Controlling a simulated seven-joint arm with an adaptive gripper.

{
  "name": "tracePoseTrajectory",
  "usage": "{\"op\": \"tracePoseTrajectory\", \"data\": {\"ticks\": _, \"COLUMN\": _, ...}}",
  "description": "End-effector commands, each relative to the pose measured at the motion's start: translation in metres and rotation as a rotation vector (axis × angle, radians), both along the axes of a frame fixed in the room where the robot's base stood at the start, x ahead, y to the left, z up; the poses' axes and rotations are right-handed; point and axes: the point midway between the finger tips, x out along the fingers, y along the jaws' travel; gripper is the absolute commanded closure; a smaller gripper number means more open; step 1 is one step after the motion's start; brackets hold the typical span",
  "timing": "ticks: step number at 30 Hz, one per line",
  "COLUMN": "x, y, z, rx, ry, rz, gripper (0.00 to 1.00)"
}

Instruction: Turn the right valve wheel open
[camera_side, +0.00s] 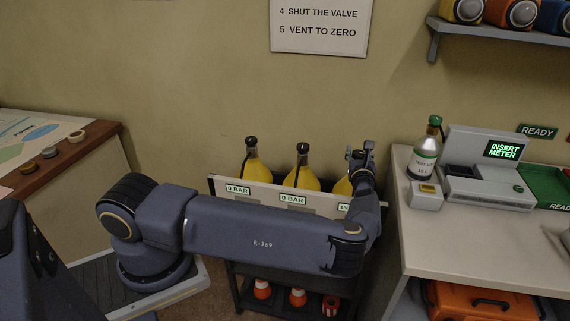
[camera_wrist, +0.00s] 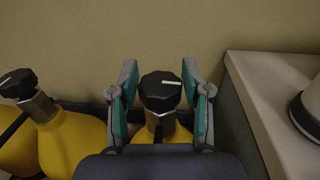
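The right valve wheel (camera_wrist: 161,90) is a black knob with a white mark, on top of the right yellow cylinder (camera_side: 342,187). In the wrist view, my gripper (camera_wrist: 160,88) is open, with one teal-padded finger on each side of the wheel. The gaps are narrow, and I cannot tell whether either pad touches. In the side view, my gripper (camera_side: 361,158) is over the right cylinder and hides its wheel. A neighbouring cylinder's black wheel (camera_wrist: 18,84) also shows at left in the wrist view.
The left cylinder (camera_side: 252,168) and middle cylinder (camera_side: 301,177) stand in the same rack (camera_side: 265,193). Their labels read 0 BAR; the right label is partly hidden.

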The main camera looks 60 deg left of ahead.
Motion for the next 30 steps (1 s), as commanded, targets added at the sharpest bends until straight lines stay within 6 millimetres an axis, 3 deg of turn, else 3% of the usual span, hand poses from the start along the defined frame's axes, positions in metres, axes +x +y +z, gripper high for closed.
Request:
{"op": "tracePoseTrajectory", "data": {"ticks": 1, "x": -0.0001, "y": -0.0001, "z": 0.0001, "rx": 0.0, "ry": 0.0, "rz": 0.0, "gripper": 0.6}}
{"op": "tracePoseTrajectory", "data": {"ticks": 11, "x": -0.0001, "y": -0.0002, "z": 0.0001, "rx": -0.001, "ry": -0.001, "rz": 0.0, "gripper": 0.93}}
{"op": "tracePoseTrajectory", "data": {"ticks": 30, "x": 0.0001, "y": -0.0005, "z": -0.0003, "rx": -0.004, "ry": -0.001, "rz": 0.27, "gripper": 0.93}}
